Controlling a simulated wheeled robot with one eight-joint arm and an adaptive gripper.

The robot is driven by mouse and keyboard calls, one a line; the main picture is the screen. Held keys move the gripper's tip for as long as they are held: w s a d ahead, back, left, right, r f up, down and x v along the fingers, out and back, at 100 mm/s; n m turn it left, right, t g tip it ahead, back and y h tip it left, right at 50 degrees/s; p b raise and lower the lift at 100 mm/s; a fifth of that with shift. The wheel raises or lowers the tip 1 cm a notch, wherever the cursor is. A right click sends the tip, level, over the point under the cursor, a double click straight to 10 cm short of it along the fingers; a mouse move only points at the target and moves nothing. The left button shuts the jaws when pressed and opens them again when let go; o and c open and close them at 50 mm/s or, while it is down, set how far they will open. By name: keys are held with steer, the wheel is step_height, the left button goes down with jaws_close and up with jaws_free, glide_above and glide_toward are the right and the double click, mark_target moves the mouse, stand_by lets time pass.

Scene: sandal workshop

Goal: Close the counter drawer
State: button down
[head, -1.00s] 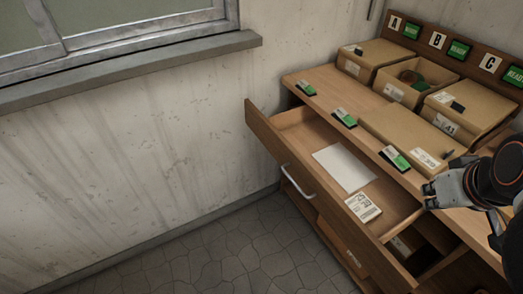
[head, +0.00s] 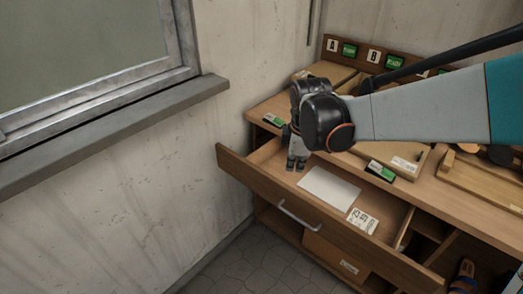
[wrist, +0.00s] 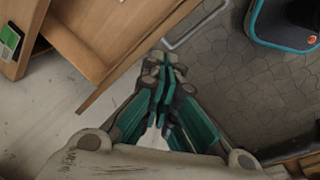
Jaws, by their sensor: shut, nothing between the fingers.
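The counter drawer (head: 256,181) stands pulled out, with its wooden front panel and curved metal handle (head: 298,218) facing the floor. A white sheet (head: 328,188) and a printed card (head: 362,220) lie inside it. My gripper (head: 297,164) points down and overlaps the drawer's left end in the head view. In the wrist view its shut teal fingers (wrist: 166,63) appear against the floor, beside the drawer's front panel (wrist: 130,62); the handle (wrist: 195,27) shows beyond them. No contact with the drawer is clear, and the fingers' height is hard to judge.
The counter top (head: 270,107) carries cardboard boxes, green cards (head: 381,171) and a wooden tray (head: 478,182). My arm hides part of it. A wall with a window sill (head: 110,125) stands at left. Open compartments with a sandal (head: 464,275) lie at lower right. Tiled floor fronts the drawer.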

steer(key=a+f+n+h+p, duration=0.1)
steer(key=a+f+n+h, duration=0.1)
steer(key=a+f+n, duration=0.85)
steer(key=b, duration=0.5)
glide_toward(269, 196)
steer(key=shift+n, duration=0.45)
steer(key=shift+s+d+f, duration=0.2)
steer(key=shift+s+f, duration=0.15)
steer(key=shift+f, duration=0.45)
steer(key=shift+s+d+f, duration=0.25)
steer(key=shift+s+f, duration=0.1)
steer(key=shift+f, duration=0.45)
steer(key=shift+s+d+f, duration=0.2)
steer(key=shift+s+f, duration=0.15)
steer(key=shift+f, duration=0.4)
steer(key=w+d, duration=0.4)
steer(key=w, duration=0.1)
steer(key=w+d, duration=0.4)
steer(key=w, duration=0.1)
steer(key=w+d, duration=0.5)
steer(key=w, duration=0.1)
steer(key=shift+w+p, duration=0.1)
steer(key=shift+p, duration=0.3)
